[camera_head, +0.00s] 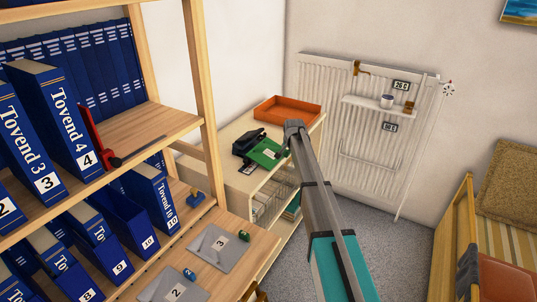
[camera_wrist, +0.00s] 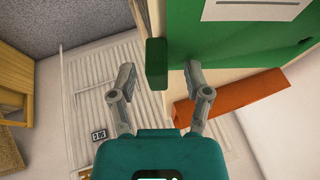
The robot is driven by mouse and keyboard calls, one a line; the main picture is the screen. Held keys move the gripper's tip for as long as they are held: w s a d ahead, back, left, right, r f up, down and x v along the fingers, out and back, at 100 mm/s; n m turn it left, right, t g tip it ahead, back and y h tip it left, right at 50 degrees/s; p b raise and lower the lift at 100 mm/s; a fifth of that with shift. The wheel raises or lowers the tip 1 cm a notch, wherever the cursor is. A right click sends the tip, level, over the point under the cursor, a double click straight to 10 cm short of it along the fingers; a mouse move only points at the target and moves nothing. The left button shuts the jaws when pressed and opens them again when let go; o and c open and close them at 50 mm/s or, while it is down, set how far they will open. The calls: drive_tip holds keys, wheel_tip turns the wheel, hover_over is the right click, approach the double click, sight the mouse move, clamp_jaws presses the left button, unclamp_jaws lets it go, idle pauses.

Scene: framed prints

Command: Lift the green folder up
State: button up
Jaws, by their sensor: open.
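The green folder (camera_head: 266,153) lies on top of the low pale cabinet, beside a black object, with its right end close to my gripper (camera_head: 285,150). In the wrist view the green folder (camera_wrist: 235,40) fills the upper right, with a white label on it. A green block-like part (camera_wrist: 156,62), apparently a piece of the folder, sits between the fingertips of my gripper (camera_wrist: 161,76). The fingers are open, with a gap visible on both sides of this part. My arm hides part of the cabinet edge in the head view.
An orange tray (camera_head: 287,110) stands behind the folder on the cabinet (camera_head: 225,180); a black object (camera_head: 248,142) is left of it. A wooden shelf with blue binders (camera_head: 70,115) is at left. A white radiator (camera_head: 340,85) is on the back wall.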

clamp_jaws()
drive_tip(key=shift+r, duration=0.1)
idle(0.4)
wheel_tip(320, 180, up, 3)
drive_tip(key=p, duration=0.3)
drive_tip(key=shift+r, duration=0.15)
drive_tip(key=s, duration=1.8)
drive_tip(key=shift+a, duration=0.2)
drive_tip(key=shift+r+p, duration=0.2)
drive_tip(key=shift+p, duration=0.25)
drive_tip(key=shift+r+p, duration=2.75)
drive_tip(key=shift+p, duration=0.05)
